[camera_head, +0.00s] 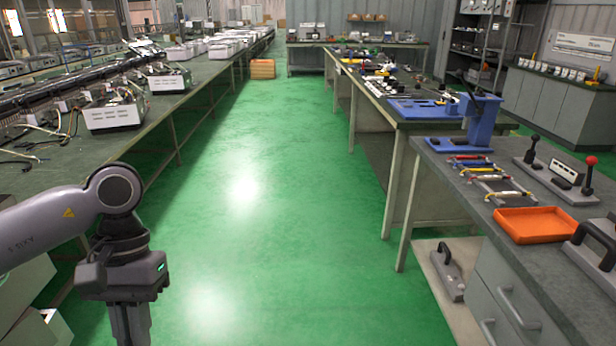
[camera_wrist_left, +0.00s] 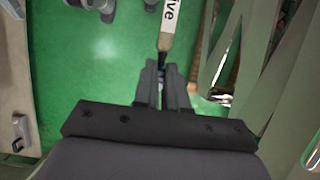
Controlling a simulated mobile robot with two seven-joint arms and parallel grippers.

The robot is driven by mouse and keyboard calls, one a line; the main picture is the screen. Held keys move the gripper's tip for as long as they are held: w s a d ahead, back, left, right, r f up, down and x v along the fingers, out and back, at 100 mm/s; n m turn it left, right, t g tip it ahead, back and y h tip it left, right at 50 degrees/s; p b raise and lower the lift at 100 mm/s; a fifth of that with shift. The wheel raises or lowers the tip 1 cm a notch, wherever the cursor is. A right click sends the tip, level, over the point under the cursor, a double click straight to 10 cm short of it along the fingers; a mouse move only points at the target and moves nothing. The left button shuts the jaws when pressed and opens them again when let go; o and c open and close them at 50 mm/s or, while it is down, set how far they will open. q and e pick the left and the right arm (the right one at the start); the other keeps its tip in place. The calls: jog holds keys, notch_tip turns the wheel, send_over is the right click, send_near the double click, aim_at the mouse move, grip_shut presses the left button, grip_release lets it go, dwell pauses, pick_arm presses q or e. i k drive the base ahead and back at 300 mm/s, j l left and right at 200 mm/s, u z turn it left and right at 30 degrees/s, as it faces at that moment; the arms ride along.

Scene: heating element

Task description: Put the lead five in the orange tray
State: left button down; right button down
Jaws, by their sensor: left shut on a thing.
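The orange tray (camera_head: 535,222) lies on the grey workbench at the right in the head view and looks empty. My left gripper (camera_wrist_left: 162,68) points down over the green floor at the lower left of the head view, with its fingertips out of that frame. In the left wrist view it is shut on a thin lead with a white label (camera_wrist_left: 169,18). The label ends in "ive", and the rest of the lead is cut off by the frame edge. The tray is far to the right of this gripper. My right gripper is not in view.
Several coloured leads (camera_head: 485,178) lie on the right bench behind the tray. A blue stand (camera_head: 481,120) and a lever with a red knob (camera_head: 590,168) are nearby. A long bench with white boxes (camera_head: 113,115) runs along the left. The green floor between is clear.

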aim_at(538, 228)
jog(key=i+z, duration=0.1)
jog(key=i, duration=0.9)
jog(key=i+j+z, duration=0.1)
jog(key=i, duration=0.85)
jog(key=i+u, duration=0.25)
jog(key=i+l+u, duration=0.1)
jog(key=i+u, duration=0.15)
jog(key=i, duration=0.2)
jog(key=u, duration=0.4)
jog(key=l+u, duration=0.15)
jog(key=u, duration=0.3)
jog(key=i+u, duration=0.1)
jog(key=u, duration=0.3)
jog(key=l+u, duration=0.15)
jog(key=u, duration=1.15)
jog(key=k+l+u, duration=0.1)
jog(key=u, duration=0.8)
jog(key=k+u, duration=0.1)
jog(key=u, duration=0.8)
jog(key=k+j+u, duration=0.1)
jog(key=u, duration=0.8)
jog(key=k+j, duration=0.05)
